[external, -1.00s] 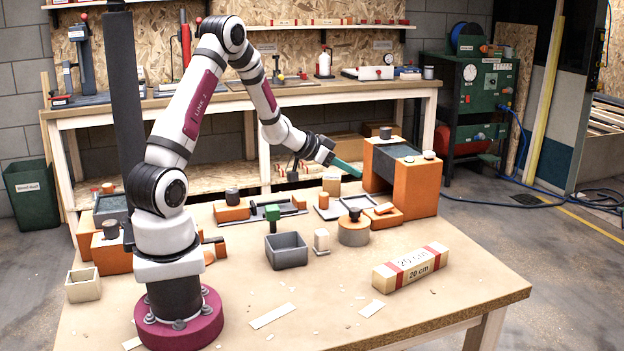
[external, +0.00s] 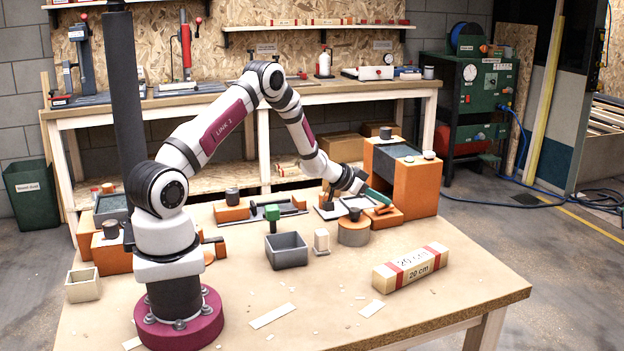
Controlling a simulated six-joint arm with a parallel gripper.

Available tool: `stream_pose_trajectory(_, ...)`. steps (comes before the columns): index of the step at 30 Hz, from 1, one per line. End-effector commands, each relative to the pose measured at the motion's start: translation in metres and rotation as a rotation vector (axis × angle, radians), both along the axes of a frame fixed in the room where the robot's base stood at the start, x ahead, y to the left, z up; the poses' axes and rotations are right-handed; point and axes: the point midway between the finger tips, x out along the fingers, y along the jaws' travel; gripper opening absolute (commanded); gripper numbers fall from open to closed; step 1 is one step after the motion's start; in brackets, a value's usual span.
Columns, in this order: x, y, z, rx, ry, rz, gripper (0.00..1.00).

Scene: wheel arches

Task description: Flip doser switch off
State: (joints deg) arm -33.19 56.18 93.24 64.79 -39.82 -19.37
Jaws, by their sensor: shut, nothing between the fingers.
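My gripper (external: 386,202) is at the back right of the table, with its green fingers shut and empty, angled down to the right. Its fingertips are just above or at a low orange block (external: 384,219), in front of a tall orange unit (external: 408,196) with a grey sloped top. I cannot tell whether they touch. No part is clearly readable as the doser switch. The low orange block had a tilted plate on top; my fingers now partly cover it. A round orange unit (external: 353,233) with a dark knob stands just left of it.
A grey open box (external: 287,252), a small white upright block (external: 321,241) and a 20 cm bar (external: 410,268) stand nearer the front. A rail fixture with a green block (external: 272,213) lies to the left.

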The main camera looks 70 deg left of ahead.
Motion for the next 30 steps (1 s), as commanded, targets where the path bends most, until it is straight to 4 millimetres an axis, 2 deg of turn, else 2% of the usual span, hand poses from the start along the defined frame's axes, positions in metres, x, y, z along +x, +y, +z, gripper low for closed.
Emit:
stream_pose_trajectory(9,0.000,0.000,-0.001,0.000,0.000,0.000,0.00)
stream_pose_trajectory(13,0.007,-0.001,-0.008,0.000,0.001,-0.001,0.00)
stream_pose_trajectory(22,0.008,0.000,-0.007,0.001,0.000,-0.001,0.00)
stream_pose_trajectory(30,0.019,0.000,-0.002,0.002,-0.001,-0.002,0.00)
